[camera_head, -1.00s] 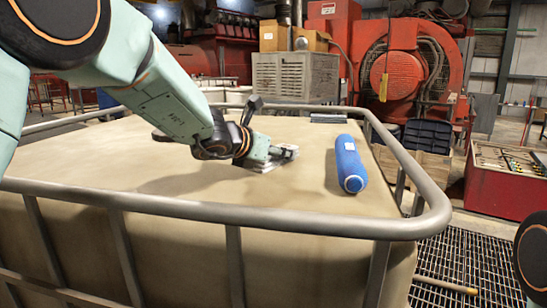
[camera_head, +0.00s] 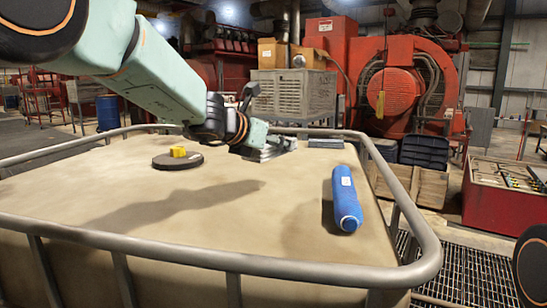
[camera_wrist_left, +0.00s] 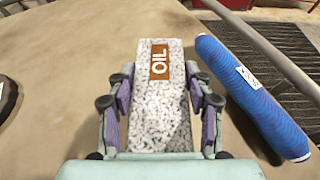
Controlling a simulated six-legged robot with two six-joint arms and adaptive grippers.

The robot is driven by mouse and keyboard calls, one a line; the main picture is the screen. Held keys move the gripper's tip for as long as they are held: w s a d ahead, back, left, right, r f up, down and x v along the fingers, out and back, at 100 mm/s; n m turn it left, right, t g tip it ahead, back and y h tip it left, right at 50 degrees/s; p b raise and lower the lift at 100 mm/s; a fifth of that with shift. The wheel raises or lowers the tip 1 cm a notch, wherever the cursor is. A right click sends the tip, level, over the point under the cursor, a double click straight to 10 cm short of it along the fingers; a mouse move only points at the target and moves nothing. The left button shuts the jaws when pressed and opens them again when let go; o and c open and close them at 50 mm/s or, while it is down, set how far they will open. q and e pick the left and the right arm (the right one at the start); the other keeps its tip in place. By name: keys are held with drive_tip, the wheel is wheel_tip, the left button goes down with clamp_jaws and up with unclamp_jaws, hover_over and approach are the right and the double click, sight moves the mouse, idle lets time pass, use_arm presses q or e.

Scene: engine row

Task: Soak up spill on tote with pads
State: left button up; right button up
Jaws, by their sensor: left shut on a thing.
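The tote (camera_head: 110,195) has a broad tan top inside a grey tube frame. My left gripper (camera_head: 278,150) is over its far part, shut on a pad (camera_wrist_left: 158,110). The pad is white and speckled, with a brown OIL label, and lies between the fingers in the left wrist view. In the head view the pad is small and partly hidden by the gripper. A blue roll (camera_head: 345,200) lies on the tote to the right of the gripper; it also shows in the left wrist view (camera_wrist_left: 250,90). I cannot make out the spill apart from shadows. My right gripper is out of view.
A black round cap (camera_head: 165,163) with a yellow piece (camera_head: 179,152) sits on the tote, left of the gripper. A dark grey flat thing (camera_head: 326,143) is at the far edge. The tube rail (camera_head: 250,262) surrounds the top. The tote's near middle is clear.

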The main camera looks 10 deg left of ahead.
use_arm(q)
wheel_tip(320, 180, up, 8)
drive_tip(key=p, duration=0.3)
drive_tip(key=shift+f+p, duration=0.2)
drive_tip(key=shift+p, duration=0.1)
drive_tip(key=shift+a+f, duration=0.1)
